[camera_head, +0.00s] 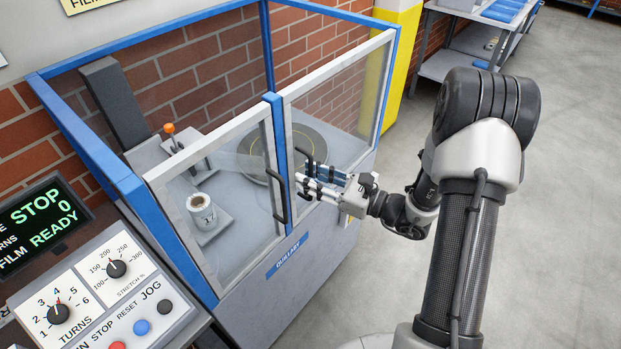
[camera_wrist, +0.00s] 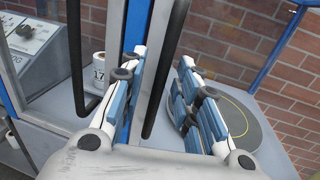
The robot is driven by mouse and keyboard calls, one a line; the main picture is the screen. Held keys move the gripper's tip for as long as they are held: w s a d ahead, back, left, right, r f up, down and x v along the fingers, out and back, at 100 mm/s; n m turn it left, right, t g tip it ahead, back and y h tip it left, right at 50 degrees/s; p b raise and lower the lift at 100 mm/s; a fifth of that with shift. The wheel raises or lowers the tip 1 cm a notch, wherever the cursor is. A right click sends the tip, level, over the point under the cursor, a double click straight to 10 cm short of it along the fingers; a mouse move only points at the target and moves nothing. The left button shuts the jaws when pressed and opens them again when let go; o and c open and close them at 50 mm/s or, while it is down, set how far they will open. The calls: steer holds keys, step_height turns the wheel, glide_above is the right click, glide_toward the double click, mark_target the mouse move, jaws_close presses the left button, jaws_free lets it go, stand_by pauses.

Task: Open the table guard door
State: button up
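The guard cabinet has two clear, grey-framed doors in front. The right door (camera_head: 335,115), before the round turntable (camera_head: 283,146), seems to be the table guard door; it looks closed. Its black bar handle (camera_head: 309,158) is at its left edge. My gripper (camera_head: 302,183) reaches this handle from the right. The left door's handle (camera_wrist: 76,55) lies outside the left finger.
A blue post (camera_head: 276,150) separates the doors. Behind the left door stands a white roll (camera_head: 202,212). A control panel (camera_head: 100,290) reading STOP and READY is at the left. A yellow pillar (camera_head: 401,60) is behind. Grey floor (camera_head: 570,150) is clear at the right.

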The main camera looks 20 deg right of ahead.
steer(key=shift+w+a, duration=0.15)
steer(key=shift+a, duration=0.05)
jaws_close()
stand_by(0.3)
stand_by(0.4)
